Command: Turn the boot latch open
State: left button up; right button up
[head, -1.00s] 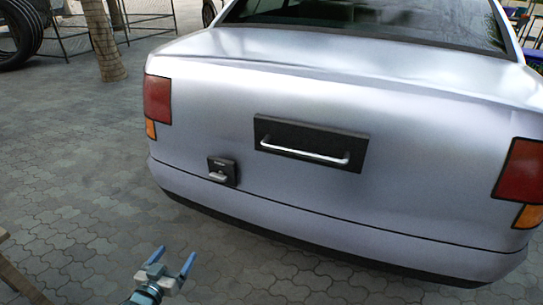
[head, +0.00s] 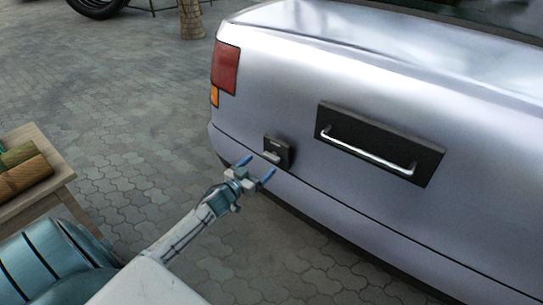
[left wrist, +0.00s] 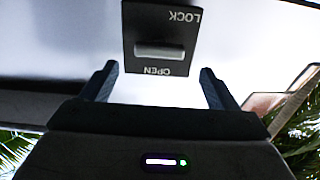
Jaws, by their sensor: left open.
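The boot latch (head: 277,152) is a small black plate with a light grey lever, low on the left of the silver car's rear. In the left wrist view the latch plate (left wrist: 162,30) shows upside down, with LOCK and OPEN printed on it. Its lever (left wrist: 160,52) lies crosswise near the OPEN word. My left gripper (head: 254,172) is open, with blue fingertips pointing at the latch from just below and in front. In the left wrist view its two fingers (left wrist: 158,85) stand apart on either side below the plate, with nothing between them. My right gripper is not in view.
A black panel with a silver bar handle (head: 368,153) is on the boot, right of the latch. A wooden table (head: 38,190) with stacked items stands at the left. The paved ground (head: 130,140) between table and car is clear.

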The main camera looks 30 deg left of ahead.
aim_at(269, 158)
pick_arm(q)
jog(key=w, duration=0.3)
jog(key=w+p, duration=0.1)
jog(key=w, duration=0.1)
jog(key=shift+w+d+r, duration=0.1)
jog(key=shift+w+d, duration=0.05)
jog(key=shift+d, duration=0.1)
jog(key=shift+w, duration=0.85)
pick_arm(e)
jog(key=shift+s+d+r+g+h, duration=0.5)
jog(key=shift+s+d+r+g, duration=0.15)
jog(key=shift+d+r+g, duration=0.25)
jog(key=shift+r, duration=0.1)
pick_arm(q)
jog(key=shift+d, duration=0.1)
jog(key=c, duration=1)
